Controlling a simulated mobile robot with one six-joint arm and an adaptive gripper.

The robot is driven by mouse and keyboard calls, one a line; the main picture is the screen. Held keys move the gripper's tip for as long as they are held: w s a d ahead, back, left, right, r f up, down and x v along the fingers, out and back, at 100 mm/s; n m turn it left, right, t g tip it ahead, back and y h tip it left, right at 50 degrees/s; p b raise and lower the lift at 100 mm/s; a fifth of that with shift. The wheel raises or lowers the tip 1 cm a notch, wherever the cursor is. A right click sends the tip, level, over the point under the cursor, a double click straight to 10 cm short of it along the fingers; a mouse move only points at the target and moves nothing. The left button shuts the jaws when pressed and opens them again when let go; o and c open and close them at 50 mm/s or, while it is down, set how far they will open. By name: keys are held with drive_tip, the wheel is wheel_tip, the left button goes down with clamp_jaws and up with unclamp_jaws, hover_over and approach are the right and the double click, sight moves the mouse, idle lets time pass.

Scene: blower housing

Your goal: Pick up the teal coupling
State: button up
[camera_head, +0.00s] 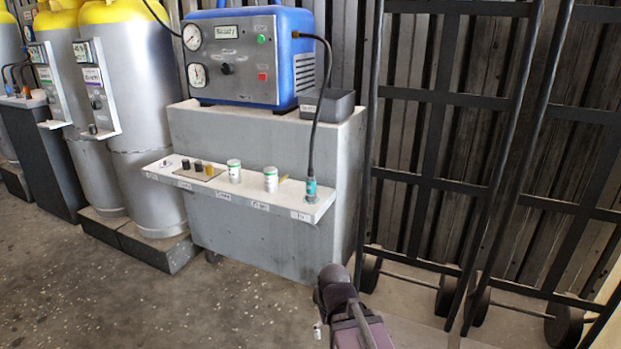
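The teal coupling (311,188) stands upright at the right end of a narrow white shelf (258,198) on the front of a grey cabinet. A black hose (326,80) runs down into its top from the blue machine above. My arm shows at the bottom, right of centre, well below and apart from the coupling. My gripper (318,328) shows at most as a small light piece beside the dark arm joint. Its fingers cannot be made out, and I see nothing held in it.
Two white jars (271,179) and several small dark and yellow fittings (198,167) stand on the shelf. A dark bin (328,105) sits on the cabinet beside the blue machine (250,55). Black hand trucks (450,180) stand at right, large tanks (140,120) at left. Floor in front is clear.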

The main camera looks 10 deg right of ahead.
wheel_tip(320, 180, up, 17)
drive_tip(key=p, duration=1.5)
drive_tip(key=c, duration=0.3)
drive_tip(key=shift+c, duration=0.2)
